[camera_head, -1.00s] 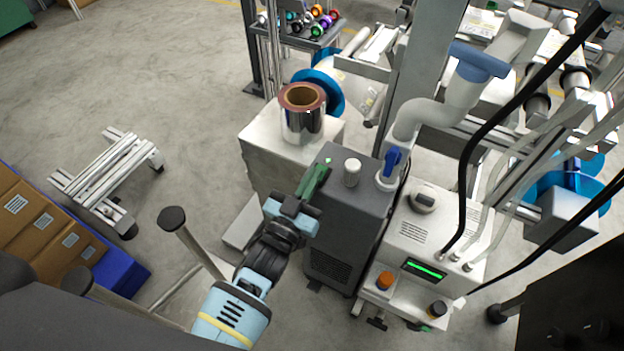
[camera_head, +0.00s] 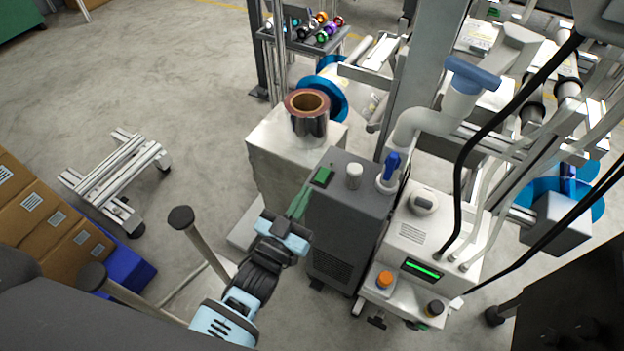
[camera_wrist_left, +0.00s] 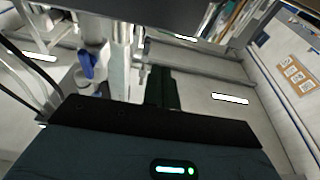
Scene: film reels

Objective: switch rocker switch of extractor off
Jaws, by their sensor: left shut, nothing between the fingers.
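The extractor (camera_head: 348,215) is a dark grey box standing in the middle of the head view. Its rocker switch (camera_head: 323,177) is a small green rectangle in a dark frame on the top face, near the left edge. I cannot tell which side of the rocker is pressed in. My left gripper (camera_head: 304,193) has green fingers, shut and empty, at the left edge of the extractor, just lower left of the switch. Its fingers also show in the left wrist view (camera_wrist_left: 160,88), where I cannot make out the switch. My right gripper is not in view.
A white knob (camera_head: 354,176) and a blue-handled valve (camera_head: 391,166) stand right of the switch. A white cabinet with a film roll (camera_head: 309,122) is behind. A white unit with a green display (camera_head: 423,269) stands right.

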